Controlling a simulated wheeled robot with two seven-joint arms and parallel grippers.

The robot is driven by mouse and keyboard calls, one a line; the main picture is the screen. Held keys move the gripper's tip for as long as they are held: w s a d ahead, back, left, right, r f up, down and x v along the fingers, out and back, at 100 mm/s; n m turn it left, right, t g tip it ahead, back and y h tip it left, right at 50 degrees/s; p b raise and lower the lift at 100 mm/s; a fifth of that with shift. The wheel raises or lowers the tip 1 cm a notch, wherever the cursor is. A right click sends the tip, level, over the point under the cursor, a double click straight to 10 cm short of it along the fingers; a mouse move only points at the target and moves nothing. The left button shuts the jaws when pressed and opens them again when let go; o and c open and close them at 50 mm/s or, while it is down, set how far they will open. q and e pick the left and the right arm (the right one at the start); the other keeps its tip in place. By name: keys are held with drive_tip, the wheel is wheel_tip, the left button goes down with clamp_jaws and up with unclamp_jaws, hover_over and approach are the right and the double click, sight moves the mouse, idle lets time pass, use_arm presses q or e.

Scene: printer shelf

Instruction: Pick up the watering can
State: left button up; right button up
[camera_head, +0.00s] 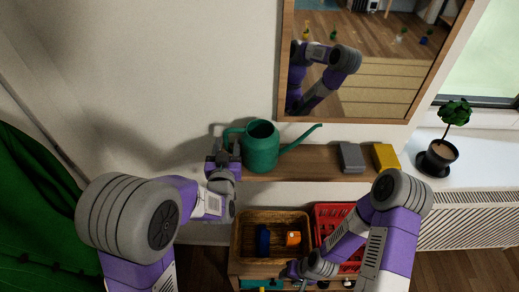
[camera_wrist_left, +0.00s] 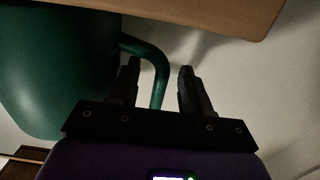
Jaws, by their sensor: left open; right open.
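The green watering can (camera_head: 261,147) stands upright on the left end of the wooden wall shelf, its spout pointing right and its handle on the left. In the left wrist view its body (camera_wrist_left: 50,75) fills the left side, and its curved handle (camera_wrist_left: 160,70) passes between my open fingers. My left gripper (camera_head: 226,148) is at the handle, with its fingers (camera_wrist_left: 158,85) on either side; I cannot tell if they touch it. My right gripper (camera_head: 298,272) is low, near the front of the lower cabinet, far from the can, and partly hard to make out.
On the wooden shelf (camera_head: 318,160) are a grey box (camera_head: 351,157) and a yellow box (camera_head: 385,157). A mirror (camera_head: 376,65) hangs above. Below stand a wicker basket (camera_head: 240,237) and a red crate (camera_head: 326,213). A potted plant (camera_head: 440,153) is at right.

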use_arm(q)
drive_tip(key=shift+w+f, duration=0.1)
drive_tip(key=shift+w, duration=1.2)
clamp_jaws()
idle(0.5)
